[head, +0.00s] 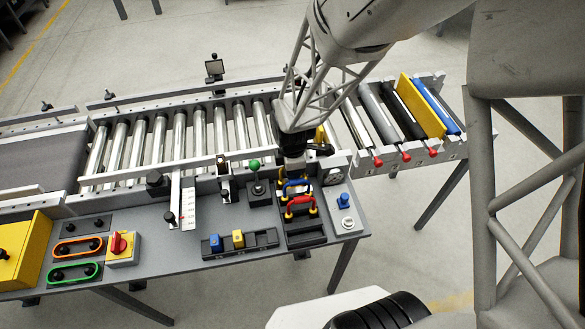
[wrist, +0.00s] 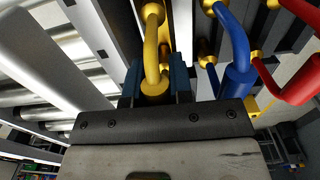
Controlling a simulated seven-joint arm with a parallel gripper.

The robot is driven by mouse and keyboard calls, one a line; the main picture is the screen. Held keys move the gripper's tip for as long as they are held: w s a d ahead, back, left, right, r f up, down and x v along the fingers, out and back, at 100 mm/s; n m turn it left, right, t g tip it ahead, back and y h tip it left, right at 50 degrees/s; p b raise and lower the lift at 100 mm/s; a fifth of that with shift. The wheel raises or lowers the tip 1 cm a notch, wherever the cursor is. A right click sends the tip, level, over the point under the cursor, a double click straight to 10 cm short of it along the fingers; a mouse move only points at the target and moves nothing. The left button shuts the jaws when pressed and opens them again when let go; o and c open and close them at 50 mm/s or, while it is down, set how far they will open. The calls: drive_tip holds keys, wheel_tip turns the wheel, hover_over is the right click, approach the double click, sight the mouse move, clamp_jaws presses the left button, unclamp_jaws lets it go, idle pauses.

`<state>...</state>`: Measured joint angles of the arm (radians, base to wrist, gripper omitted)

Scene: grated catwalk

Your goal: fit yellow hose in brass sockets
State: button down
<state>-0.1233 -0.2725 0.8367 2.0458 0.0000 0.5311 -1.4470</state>
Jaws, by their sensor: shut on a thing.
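In the wrist view the yellow hose (wrist: 151,50) is a bent tube with a thicker grip part between my fingers. My gripper (wrist: 156,88) is shut on that part. The hose's far end meets a brass socket (wrist: 152,11) at the top; I cannot tell if it is seated. Its other end is hidden by the fingers. In the head view my gripper (head: 293,158) is low over the right end of the console, just behind the blue hose (head: 297,184). The yellow hose is mostly hidden there.
The blue hose (wrist: 235,50) and red hose (wrist: 285,82) sit in brass fittings to the right in the wrist view. The red hose (head: 300,203) is in front in the head view. A green-knobbed lever (head: 256,175) stands left of my gripper, and a blue button (head: 344,201) right.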

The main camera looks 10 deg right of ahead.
drive_tip(key=c, duration=0.5)
unclamp_jaws()
drive_tip(key=shift+r, duration=0.1)
drive_tip(key=shift+r, duration=3.95)
